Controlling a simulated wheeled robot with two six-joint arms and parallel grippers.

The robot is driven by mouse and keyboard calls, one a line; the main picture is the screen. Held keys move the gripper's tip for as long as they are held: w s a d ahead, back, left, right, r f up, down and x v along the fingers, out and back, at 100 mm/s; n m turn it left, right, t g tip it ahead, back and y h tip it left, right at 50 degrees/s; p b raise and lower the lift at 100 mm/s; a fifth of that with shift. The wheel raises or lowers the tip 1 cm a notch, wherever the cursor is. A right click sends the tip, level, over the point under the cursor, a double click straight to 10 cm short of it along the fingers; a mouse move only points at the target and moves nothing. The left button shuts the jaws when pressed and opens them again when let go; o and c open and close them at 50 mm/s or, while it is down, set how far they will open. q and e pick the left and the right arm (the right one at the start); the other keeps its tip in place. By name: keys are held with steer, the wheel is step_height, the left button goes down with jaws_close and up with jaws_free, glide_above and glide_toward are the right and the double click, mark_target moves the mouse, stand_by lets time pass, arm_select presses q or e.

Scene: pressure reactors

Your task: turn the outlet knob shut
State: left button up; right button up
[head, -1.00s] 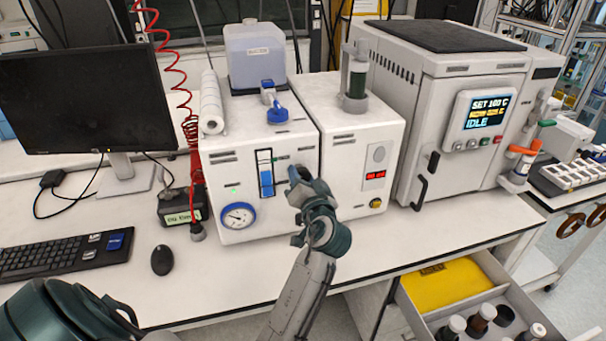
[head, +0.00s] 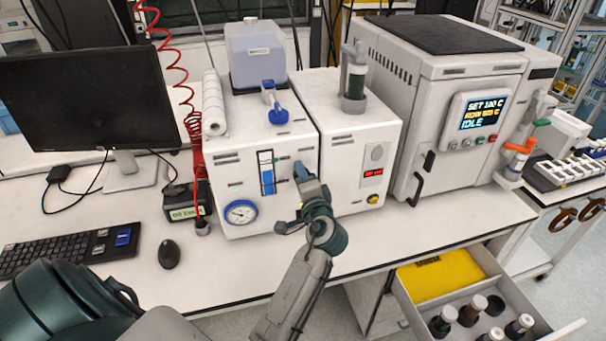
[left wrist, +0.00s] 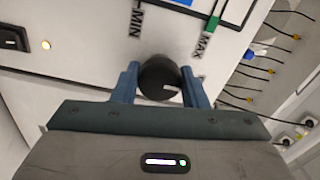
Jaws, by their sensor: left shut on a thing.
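A round black knob (left wrist: 158,77) with a short white mark sits on a white front panel, between printed MIN and MAX labels. The mark lies on its right side in the left wrist view. My left gripper (left wrist: 161,84) is shut on this knob, one blue finger on each side. In the head view my left gripper (head: 302,174) is at the front of the white instrument (head: 225,165), right of its blue level window (head: 267,173); the knob is hidden there. No outlet label is readable. My right gripper is not in view.
A round gauge (head: 241,212) is low on the same panel, left of my gripper. A second white unit (head: 350,190) with a red display stands close on the right. An oven-like reactor (head: 460,110) reads IDLE. An open drawer (head: 495,265) with bottles juts out at front right.

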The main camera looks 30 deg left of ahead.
arm_select(q)
steer(key=shift+r, duration=0.15)
stand_by(0.4)
steer(key=o, duration=0.8)
steer(key=shift+a, duration=0.1)
steer(key=shift+o, duration=0.8)
steer(key=shift+a, duration=0.15)
steer(key=shift+f, duration=0.2)
